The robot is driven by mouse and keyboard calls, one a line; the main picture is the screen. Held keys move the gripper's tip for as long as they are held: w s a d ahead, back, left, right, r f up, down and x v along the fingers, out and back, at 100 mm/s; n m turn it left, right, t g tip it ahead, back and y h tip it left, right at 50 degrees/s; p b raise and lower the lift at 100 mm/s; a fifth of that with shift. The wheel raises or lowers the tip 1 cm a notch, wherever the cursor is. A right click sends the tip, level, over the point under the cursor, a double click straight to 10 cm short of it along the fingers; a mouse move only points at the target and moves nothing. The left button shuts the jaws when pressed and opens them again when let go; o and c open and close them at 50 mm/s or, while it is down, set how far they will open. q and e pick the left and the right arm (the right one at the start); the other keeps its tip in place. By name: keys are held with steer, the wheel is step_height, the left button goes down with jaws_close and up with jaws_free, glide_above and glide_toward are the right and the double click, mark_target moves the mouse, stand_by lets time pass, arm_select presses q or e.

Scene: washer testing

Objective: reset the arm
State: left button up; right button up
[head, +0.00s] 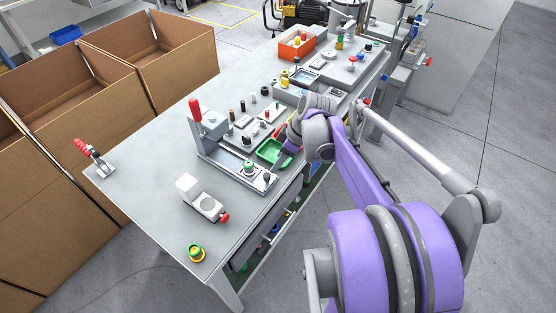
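My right arm, purple and grey, comes in from the lower right and reaches over the workbench (153,190). Its gripper (284,158) is low over the bench's right edge, by a small green tray (271,151). The fingers are small and partly hidden by the wrist, so I cannot tell whether they are open or shut or whether they touch the tray. My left arm and gripper are not in view.
A test fixture with a red-handled clamp (196,112) stands mid-bench. A white block fixture (200,198), a green-and-yellow button (196,253) and another red-handled clamp (92,156) are nearer. An orange bin (297,47) is farther back. Cardboard boxes (176,73) line the left.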

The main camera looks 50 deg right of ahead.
steer(key=shift+a, duration=0.1)
stand_by(0.3)
steer(key=s+a+f+m, duration=0.1)
steer(key=s+a+m, duration=0.1)
steer(key=a, duration=1)
steer(key=s+a+f+m+t+h+p, duration=0.1)
steer(key=s+a, duration=0.3)
steer(key=a, duration=0.9)
steer(key=shift+s+m+h, duration=0.3)
steer(key=shift+s+m, duration=0.05)
steer(key=shift+m, duration=0.15)
